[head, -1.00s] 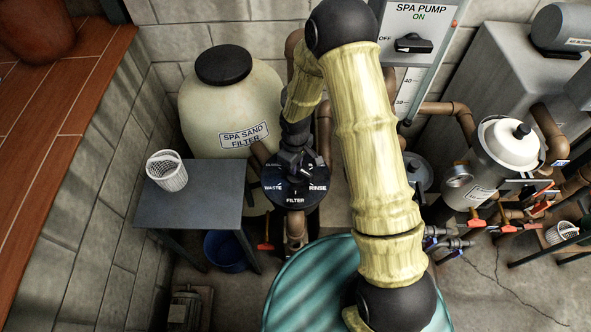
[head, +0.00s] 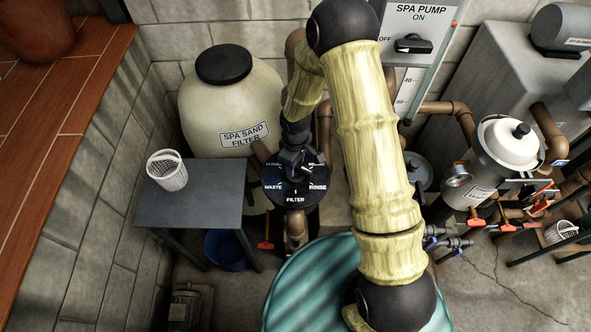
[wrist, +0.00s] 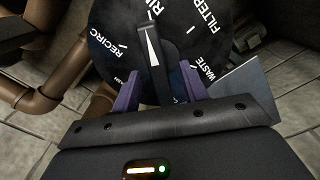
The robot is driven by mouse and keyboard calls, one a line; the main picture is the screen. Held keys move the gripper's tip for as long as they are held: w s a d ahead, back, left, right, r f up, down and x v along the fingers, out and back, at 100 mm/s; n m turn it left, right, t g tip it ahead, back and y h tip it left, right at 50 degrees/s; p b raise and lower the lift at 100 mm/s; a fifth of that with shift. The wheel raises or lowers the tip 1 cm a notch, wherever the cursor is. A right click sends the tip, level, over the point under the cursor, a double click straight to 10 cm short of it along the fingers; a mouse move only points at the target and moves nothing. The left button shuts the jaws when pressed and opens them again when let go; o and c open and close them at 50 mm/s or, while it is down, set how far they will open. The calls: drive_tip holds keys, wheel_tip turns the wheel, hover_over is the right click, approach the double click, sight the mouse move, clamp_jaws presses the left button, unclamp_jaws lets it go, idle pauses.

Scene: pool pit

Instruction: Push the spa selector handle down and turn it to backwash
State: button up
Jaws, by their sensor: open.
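The spa selector valve has a round black dial (head: 294,190) with white position labels, in front of the sand filter. In the wrist view its black handle (wrist: 151,55) carries a white pointer wedge, with its narrow tip towards the label at the top, which looks like RINSE and is cut off. RECIRC is on the left, FILTER and WASTE on the right. My gripper (wrist: 155,90) is open, its purple fingers on either side of the handle's near end; contact cannot be told. In the head view my gripper (head: 293,160) covers the handle and the dial's far side.
A grey table (head: 190,205) with a white basket (head: 167,170) stands left of the valve. The spa sand filter (head: 225,105) is behind it. A teal round lid (head: 310,285) lies in front. Pipes and a white-lidded canister (head: 508,145) are on the right.

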wheel_tip(320, 180, up, 7)
drive_tip(key=p, duration=0.4)
drive_tip(key=shift+f+p, duration=0.1)
drive_tip(key=shift+p, duration=0.2)
drive_tip(key=shift+d+r, duration=0.15)
drive_tip(key=shift+r, duration=0.05)
drive_tip(key=s+d+r+m+t, duration=0.1)
drive_tip(key=s+d+r+m, duration=0.3)
drive_tip(key=d+r, duration=0.3)
drive_tip(key=s+d+r+m+t, duration=0.1)
drive_tip(key=s+d+r+m, duration=0.35)
drive_tip(key=r, duration=0.55)
drive_tip(key=s+m+b, duration=0.1)
drive_tip(key=s+d+f+m+b, duration=0.1)
drive_tip(key=b, duration=0.1)
drive_tip(key=s+m+b, duration=0.1)
drive_tip(key=s+b, duration=0.1)
drive_tip(key=shift+d+f+t, duration=0.25)
drive_tip(key=shift+d+t, duration=0.05)
drive_tip(key=shift+d, duration=0.1)
drive_tip(key=shift+c, duration=0.2)
